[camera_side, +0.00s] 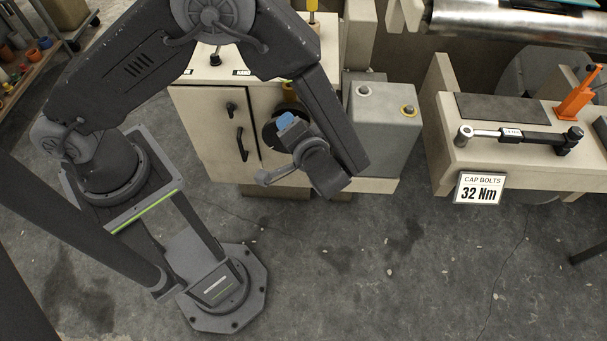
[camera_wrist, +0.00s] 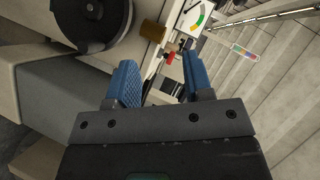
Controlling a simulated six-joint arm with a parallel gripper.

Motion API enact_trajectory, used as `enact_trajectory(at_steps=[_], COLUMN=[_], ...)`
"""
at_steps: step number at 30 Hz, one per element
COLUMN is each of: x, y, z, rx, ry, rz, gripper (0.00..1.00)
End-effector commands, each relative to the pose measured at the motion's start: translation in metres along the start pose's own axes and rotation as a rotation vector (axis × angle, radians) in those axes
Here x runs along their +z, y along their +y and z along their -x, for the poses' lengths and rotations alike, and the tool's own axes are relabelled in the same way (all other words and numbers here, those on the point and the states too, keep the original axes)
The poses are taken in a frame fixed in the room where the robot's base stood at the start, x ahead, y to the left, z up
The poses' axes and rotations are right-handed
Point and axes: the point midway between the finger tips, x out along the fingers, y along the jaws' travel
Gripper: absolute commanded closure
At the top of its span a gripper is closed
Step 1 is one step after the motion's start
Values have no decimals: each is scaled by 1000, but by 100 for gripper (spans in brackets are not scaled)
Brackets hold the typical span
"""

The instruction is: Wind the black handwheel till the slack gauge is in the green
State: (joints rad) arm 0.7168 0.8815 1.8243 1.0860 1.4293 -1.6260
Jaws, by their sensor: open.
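The black handwheel (camera_wrist: 82,24) is at the upper left of the wrist view, cut off by the frame edge. In the side view the wheel (camera_side: 268,131) is on the beige cabinet front, mostly hidden behind my wrist. A brown-gold cylinder (camera_wrist: 152,31) stands out beside the wheel's rim; I cannot tell if it is the wheel's handle. The slack gauge (camera_wrist: 196,19), a white face with a green band, is at the wrist view's top; its needle is not readable. My gripper (camera_wrist: 158,68) is open and empty, its blue fingers apart, short of the cylinder and wheel.
A small red part (camera_wrist: 169,57) shows between my fingers. In the side view a grey box (camera_side: 383,130) with two buttons stands right of the wheel. A beige bench (camera_side: 455,172) farther right holds a torque wrench (camera_side: 520,135). The floor in front is clear.

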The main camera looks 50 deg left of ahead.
Motion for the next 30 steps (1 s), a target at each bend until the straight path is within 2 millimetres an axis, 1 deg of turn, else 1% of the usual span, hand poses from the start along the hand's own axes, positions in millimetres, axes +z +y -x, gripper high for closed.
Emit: enact_trajectory(at_steps=[1,3,6,9,12,15,20,30], x=[8,15,28,39,47,51,49,30], y=[20,43,72,94,108,115,116,113], z=[1,2,2,3,3,3,-2,-33], rx=[-26,-48,-58,-48,-33,-24,-22,-23], ry=[77,183,326,441,516,551,559,555], rz=[4,34,75,111,139,152,159,158], gripper=[53,53,53,53,53,53,53,53])
